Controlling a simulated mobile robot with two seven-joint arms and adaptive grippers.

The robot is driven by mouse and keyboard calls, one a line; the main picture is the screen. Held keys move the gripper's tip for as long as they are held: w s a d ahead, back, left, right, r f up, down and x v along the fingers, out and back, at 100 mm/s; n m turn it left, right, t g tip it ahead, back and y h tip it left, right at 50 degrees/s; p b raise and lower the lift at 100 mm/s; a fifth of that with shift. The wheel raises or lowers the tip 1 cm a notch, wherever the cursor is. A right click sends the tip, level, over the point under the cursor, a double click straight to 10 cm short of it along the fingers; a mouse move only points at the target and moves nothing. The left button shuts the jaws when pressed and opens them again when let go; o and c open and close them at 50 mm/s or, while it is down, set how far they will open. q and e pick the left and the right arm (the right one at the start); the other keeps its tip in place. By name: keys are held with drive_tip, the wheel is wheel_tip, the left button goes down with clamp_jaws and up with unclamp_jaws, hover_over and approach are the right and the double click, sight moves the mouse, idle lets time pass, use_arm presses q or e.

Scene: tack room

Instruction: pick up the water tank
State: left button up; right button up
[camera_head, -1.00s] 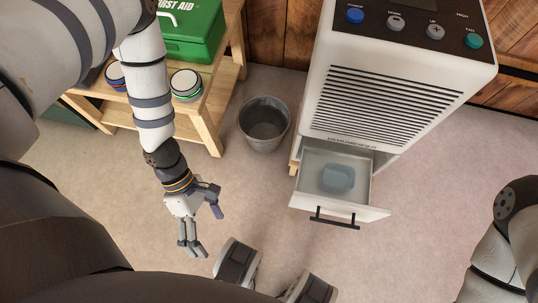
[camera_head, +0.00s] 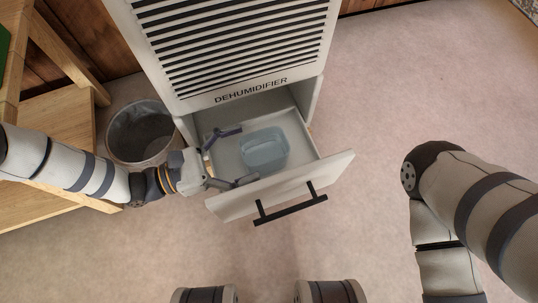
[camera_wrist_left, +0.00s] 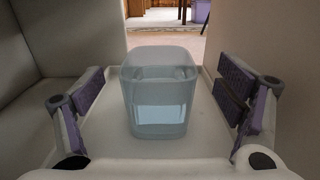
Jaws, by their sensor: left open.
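The water tank (camera_head: 264,149) is a translucent blue-grey open box standing in the open drawer (camera_head: 226,209) of the dehumidifier (camera_head: 240,45). It also shows upright in the middle of the left wrist view (camera_wrist_left: 158,95), with what looks like water in its lower part. My left gripper (camera_head: 236,158) is at the left side of the drawer, its fingers spread and pointing at the tank. In the wrist view the fingers (camera_wrist_left: 160,112) stand wide apart on either side of the tank, with gaps and no visible contact. My right arm enters at right; its gripper is out of view.
The drawer's front panel with its black handle (camera_head: 290,208) faces the front. A grey bin (camera_head: 140,135) stands left of the dehumidifier, close to my left arm. A wooden shelf (camera_head: 60,115) is at far left. The floor at right is clear.

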sight(285, 138)
use_arm(q)
drive_tip(key=b+x, duration=0.1)
drive_tip(key=x, duration=0.3)
drive_tip(key=shift+w+d, duration=0.25)
drive_tip(key=shift+d, duration=0.1)
drive_tip(key=c, duration=1.5)
drive_tip(key=shift+c, duration=0.5)
drive_tip(key=shift+r, duration=0.2)
